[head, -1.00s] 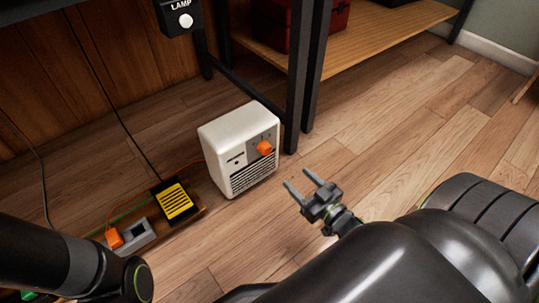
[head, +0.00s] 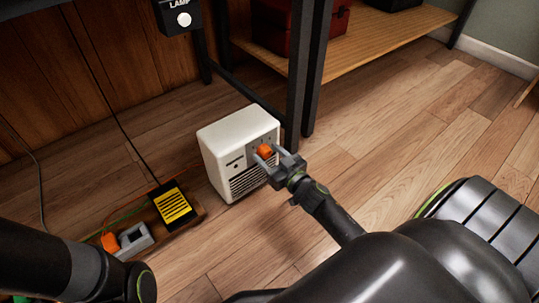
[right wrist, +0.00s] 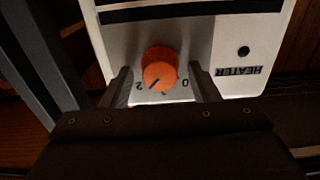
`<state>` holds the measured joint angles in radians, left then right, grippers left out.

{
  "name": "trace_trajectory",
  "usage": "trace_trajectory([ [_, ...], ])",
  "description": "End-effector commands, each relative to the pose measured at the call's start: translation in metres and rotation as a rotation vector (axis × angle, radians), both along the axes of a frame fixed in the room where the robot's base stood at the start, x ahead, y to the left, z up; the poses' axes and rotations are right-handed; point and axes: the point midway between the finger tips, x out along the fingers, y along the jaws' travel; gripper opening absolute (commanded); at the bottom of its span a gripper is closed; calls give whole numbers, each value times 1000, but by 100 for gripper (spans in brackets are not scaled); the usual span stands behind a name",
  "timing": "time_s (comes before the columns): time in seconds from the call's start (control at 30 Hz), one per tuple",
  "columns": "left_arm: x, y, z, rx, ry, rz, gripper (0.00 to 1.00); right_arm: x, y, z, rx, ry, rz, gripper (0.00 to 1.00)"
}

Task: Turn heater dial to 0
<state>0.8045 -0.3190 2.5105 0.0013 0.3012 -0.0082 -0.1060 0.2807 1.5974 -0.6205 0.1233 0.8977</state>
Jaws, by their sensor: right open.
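The white heater (head: 222,132) stands on the floor, with an orange dial (head: 264,151) on its front. In the right wrist view the heater appears upside down, with the HEATER label (right wrist: 239,72) right of the dial (right wrist: 160,64). A 0 shows to the dial's lower right and a 2 to its lower left. The dial's dark pointer mark slants toward the lower left, on the 2 side. My right gripper (head: 267,157) is open, its fingers on either side of the dial. Gaps show between fingers and dial in the wrist view. My left gripper is out of view.
A black table leg (head: 300,75) rises right behind the heater. A LAMP switch box (head: 178,16) hangs above. Floor at right is clear.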

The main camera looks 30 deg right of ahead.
Motion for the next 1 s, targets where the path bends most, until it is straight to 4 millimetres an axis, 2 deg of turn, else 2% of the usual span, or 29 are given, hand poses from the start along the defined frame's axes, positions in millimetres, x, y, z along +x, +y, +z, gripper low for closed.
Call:
trace_trajectory([
  [0.13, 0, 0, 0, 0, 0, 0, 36, 0, 0, 0, 0, 0, 0, 55],
  [0.47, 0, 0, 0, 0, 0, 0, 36, 0, 0, 0, 1, 0, 0, 12],
  [0.77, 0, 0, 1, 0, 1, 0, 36, 0, 0, 0, -34, -3, 0, 12],
  [1.0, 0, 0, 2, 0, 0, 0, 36, 0, 1, 0, -167, -14, 1, 12],
])
